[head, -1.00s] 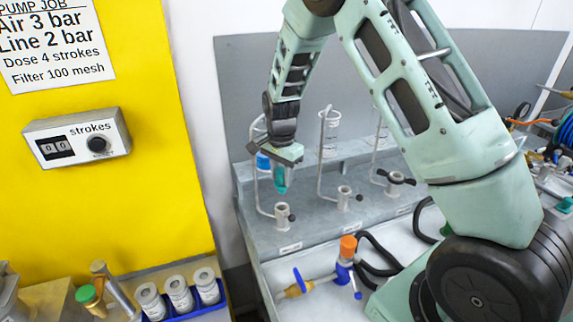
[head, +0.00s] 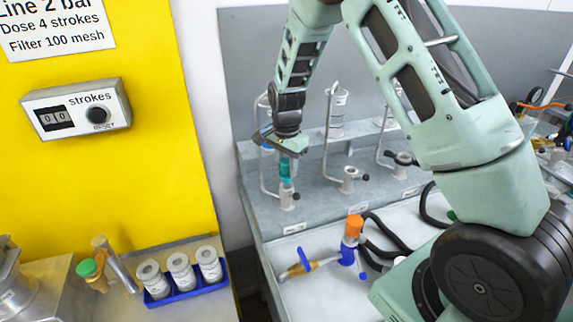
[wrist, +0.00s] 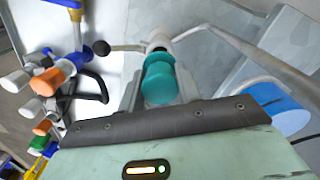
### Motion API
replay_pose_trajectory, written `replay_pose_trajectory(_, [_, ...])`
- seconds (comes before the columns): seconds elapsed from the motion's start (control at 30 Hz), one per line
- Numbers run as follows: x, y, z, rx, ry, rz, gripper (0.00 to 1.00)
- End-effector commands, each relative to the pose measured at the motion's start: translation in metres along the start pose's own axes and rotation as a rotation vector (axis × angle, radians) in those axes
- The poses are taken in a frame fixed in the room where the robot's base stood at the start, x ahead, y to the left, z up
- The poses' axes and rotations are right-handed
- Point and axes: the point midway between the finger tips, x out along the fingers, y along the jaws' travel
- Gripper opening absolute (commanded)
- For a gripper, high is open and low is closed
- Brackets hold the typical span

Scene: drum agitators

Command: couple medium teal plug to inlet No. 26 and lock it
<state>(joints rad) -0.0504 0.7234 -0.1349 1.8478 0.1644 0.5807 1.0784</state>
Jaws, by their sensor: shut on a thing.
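The teal plug (head: 285,168) is held upright in my gripper (head: 283,152), which is shut on it. The plug stands directly above the leftmost inlet (head: 287,197), a grey socket with a small black-knobbed lever. In the wrist view the teal plug (wrist: 160,82) lies between the fingers, with the pale inlet (wrist: 158,42) just beyond its far end. The black lever knob (wrist: 101,48) sticks out to the side there. I cannot tell whether the plug's tip is touching or inside the inlet. The label in front of this inlet (head: 294,227) is too small to read.
Two more inlets (head: 350,178) (head: 402,159) stand to the right on the grey step, with bent pipes rising beside them. An orange-topped blue valve (head: 352,243) and black hoses lie in front. A blue tray (head: 184,290) of white canisters is at lower left.

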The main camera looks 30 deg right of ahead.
Motion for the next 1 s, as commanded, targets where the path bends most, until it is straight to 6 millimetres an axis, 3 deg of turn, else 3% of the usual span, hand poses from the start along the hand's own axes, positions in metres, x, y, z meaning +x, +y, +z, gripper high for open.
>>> replay_pose_trajectory(1.0, [0.0104,-0.0002,0.0003,0.000,0.000,0.000,0.11])
